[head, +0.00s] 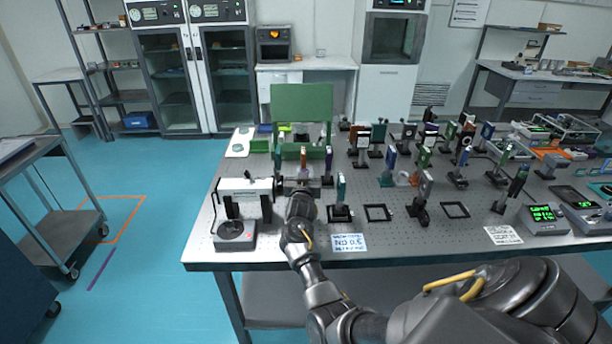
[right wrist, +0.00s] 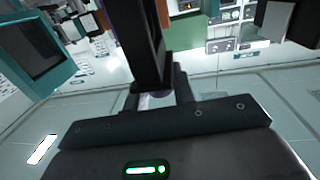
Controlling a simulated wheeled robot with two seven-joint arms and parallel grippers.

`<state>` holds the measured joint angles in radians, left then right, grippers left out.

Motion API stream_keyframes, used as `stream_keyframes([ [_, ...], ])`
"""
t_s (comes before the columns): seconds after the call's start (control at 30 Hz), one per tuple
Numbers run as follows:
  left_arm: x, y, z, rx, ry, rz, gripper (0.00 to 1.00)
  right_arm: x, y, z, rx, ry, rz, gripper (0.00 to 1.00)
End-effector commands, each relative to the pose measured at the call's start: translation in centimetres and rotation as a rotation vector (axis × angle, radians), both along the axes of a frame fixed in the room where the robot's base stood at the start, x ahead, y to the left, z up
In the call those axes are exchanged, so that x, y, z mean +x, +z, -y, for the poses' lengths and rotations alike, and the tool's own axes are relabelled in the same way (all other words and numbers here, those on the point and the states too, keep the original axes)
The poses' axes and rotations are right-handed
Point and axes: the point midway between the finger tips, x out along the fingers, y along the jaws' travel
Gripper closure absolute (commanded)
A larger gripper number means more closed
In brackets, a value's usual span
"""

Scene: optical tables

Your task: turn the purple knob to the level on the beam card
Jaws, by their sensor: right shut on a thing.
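My right gripper (head: 301,188) reaches over the near edge of the optical table, beside a white device. In the head view the knob is hidden behind my gripper. A white card with blue print (head: 349,242) lies at the table's front edge; its print is hard to read.
The white device (head: 245,190) stands just left of my gripper, with a dark round dial unit (head: 235,232) before it. A green panel (head: 302,104) stands behind. Several mounted optics crowd the table to the right. Empty square frames (head: 378,213) lie near the front.

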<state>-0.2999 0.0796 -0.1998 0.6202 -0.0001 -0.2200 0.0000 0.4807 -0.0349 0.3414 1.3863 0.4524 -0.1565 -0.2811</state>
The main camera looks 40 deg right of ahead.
Motion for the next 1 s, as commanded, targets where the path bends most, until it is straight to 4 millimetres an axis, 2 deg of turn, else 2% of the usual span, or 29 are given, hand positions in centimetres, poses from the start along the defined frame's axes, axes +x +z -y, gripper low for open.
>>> stream_keyframes([
  [0.3,-0.03,-1.13,-0.04,0.000,0.000,-0.001,0.52,-0.01,-0.20,0.01,0.001,-0.127,0.000,0.97],
  [0.8,-0.03,-1.20,-0.05,0.000,-0.001,-0.001,0.52,-0.10,-0.14,0.12,0.000,-0.152,-0.002,0.97],
  [0.83,-0.03,-1.20,-0.05,0.000,-0.001,-0.001,0.52,-0.10,-0.14,0.12,0.000,-0.152,-0.002,0.73],
  [1.0,-0.03,-1.20,-0.05,0.000,-0.001,-0.001,0.52,-0.08,-0.10,0.10,0.001,-0.151,-0.001,0.54],
])
